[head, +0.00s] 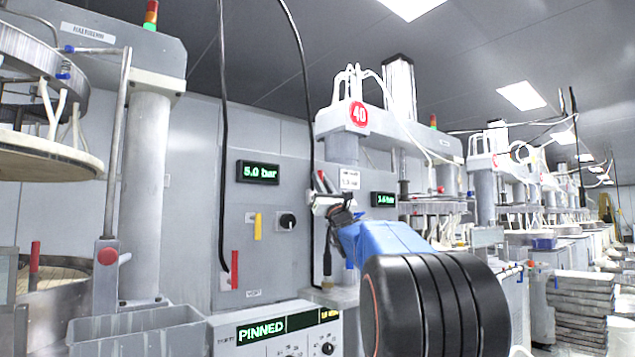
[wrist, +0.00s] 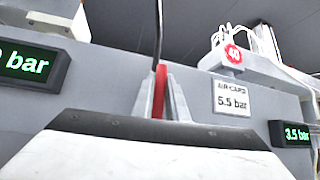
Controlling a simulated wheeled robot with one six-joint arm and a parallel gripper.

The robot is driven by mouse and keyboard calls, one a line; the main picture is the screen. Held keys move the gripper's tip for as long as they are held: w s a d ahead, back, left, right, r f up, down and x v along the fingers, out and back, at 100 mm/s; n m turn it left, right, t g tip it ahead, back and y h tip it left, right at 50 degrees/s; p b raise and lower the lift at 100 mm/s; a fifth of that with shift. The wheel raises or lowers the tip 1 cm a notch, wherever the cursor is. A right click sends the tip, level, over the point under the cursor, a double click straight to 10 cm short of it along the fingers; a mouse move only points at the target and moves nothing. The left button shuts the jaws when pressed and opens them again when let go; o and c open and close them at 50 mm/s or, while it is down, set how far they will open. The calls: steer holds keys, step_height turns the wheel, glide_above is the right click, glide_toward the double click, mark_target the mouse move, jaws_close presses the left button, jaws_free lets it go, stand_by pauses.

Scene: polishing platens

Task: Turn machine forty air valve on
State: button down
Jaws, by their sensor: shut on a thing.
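The round red 40 sign (head: 358,114) marks machine forty; it also shows in the wrist view (wrist: 233,54). My gripper (head: 327,192) is at the grey wall panel below and left of the sign. Its two grey fingers (wrist: 162,96) are shut on a red valve handle (wrist: 159,90), which stands roughly upright between them. The handle's top (head: 321,177) shows just above the gripper in the head view; its base is hidden. Right of it, a green display (wrist: 297,134) seems to read 3.5 bar.
A white label (wrist: 231,98) reads 5.5 bar. Left on the panel are a 5.0 bar display (head: 258,172), a yellow handle (head: 258,227), a black knob (head: 287,220) and another red handle (head: 235,269). Black hoses hang nearby. A PINNED control box (head: 275,332) stands in front.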

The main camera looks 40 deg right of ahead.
steer(key=c, duration=1.7)
jaws_free()
steer(key=shift+c, duration=0.2)
steer(key=v, duration=1.7)
steer(key=shift+f, duration=0.2)
steer(key=shift+a, duration=0.1)
